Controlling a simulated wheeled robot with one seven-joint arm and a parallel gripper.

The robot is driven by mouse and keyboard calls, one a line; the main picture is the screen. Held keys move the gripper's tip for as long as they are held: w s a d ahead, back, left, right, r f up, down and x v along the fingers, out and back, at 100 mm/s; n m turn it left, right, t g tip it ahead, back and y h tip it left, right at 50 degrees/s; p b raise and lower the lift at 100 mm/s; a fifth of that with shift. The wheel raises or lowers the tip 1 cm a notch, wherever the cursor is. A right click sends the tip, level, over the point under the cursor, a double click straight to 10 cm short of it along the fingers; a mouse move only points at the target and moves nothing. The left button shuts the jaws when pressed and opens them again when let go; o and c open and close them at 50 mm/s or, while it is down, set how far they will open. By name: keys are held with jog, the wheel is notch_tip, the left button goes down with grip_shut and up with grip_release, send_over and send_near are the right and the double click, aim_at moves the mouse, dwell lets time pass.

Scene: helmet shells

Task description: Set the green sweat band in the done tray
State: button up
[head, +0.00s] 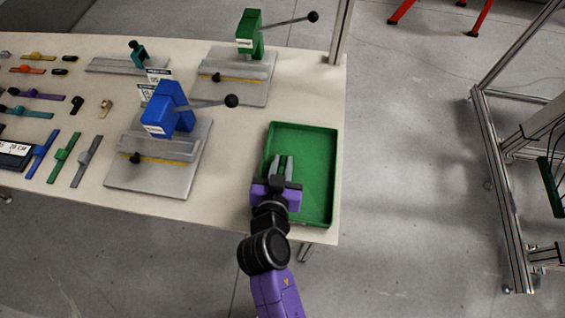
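A green band-like strip (66,154) lies on the table at the left, between a blue strip and a grey strip. I take it for the sweat band, but it is small in view. The green tray (328,190) sits at the table's right end, with raised walls. My gripper (285,160) is above the near part of the tray, its two grey fingers pointing to the tray's far side. A narrow green gap shows between the fingers. I cannot tell whether it is tray floor or a thin green thing held there.
A blue lever press (168,112) on a grey base stands left of the tray. A green press (250,35) stands behind it, and a small teal fixture (137,54) further left. Several coloured strips and small parts cover the table's left. A metal frame (500,170) stands right, beyond open floor.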

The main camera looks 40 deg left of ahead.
jog(key=shift+o, duration=1.2)
jog(key=shift+r, duration=0.15)
jog(key=shift+s+r, duration=0.1)
jog(key=v, duration=1.1)
jog(key=shift+s+d+r+b, duration=0.15)
jog(key=shift+s+d+b, duration=0.05)
jog(key=shift+s+b, duration=0.2)
